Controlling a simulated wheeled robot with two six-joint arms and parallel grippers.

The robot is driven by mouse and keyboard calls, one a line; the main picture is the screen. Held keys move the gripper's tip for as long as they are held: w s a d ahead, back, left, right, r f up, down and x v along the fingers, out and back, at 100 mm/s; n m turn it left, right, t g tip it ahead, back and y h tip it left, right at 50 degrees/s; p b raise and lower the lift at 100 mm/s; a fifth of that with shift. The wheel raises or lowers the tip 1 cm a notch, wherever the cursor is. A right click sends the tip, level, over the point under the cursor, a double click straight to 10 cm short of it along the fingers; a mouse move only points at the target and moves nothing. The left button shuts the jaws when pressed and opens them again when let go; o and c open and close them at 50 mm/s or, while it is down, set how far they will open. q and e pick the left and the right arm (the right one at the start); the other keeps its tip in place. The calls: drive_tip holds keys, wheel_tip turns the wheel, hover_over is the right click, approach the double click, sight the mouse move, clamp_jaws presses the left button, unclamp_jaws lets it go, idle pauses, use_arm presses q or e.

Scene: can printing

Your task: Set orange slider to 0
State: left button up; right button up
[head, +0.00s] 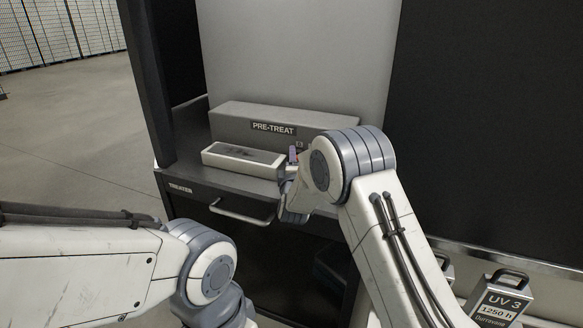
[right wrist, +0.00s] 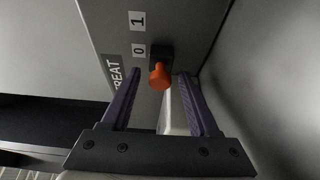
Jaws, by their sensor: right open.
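The grey PRE-TREAT box (head: 330,124) stands on the dark treater shelf. In the right wrist view its face (right wrist: 110,30) carries an orange slider knob (right wrist: 160,76) on a dark mount, beside the "0" label (right wrist: 138,51). The "1" label (right wrist: 137,20) is farther up. The knob is hidden in the head view. My right gripper (right wrist: 160,90) is open, its two purple fingers on either side of the knob, with gaps visible. In the head view the right gripper (head: 293,155) is at the box front, partly behind my arm. My left gripper is out of view.
A white tray-like block (head: 270,167) sits in front of the box, left of my right gripper. A metal handle (head: 240,217) is on the treater front below. Open floor lies at left.

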use_arm(q)
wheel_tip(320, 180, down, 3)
drive_tip(key=b, duration=0.2)
drive_tip(key=shift+b, duration=0.4)
use_arm(e)
drive_tip(key=s, duration=0.6)
drive_tip(key=s+a, duration=0.1)
drive_tip(key=s, duration=0.3)
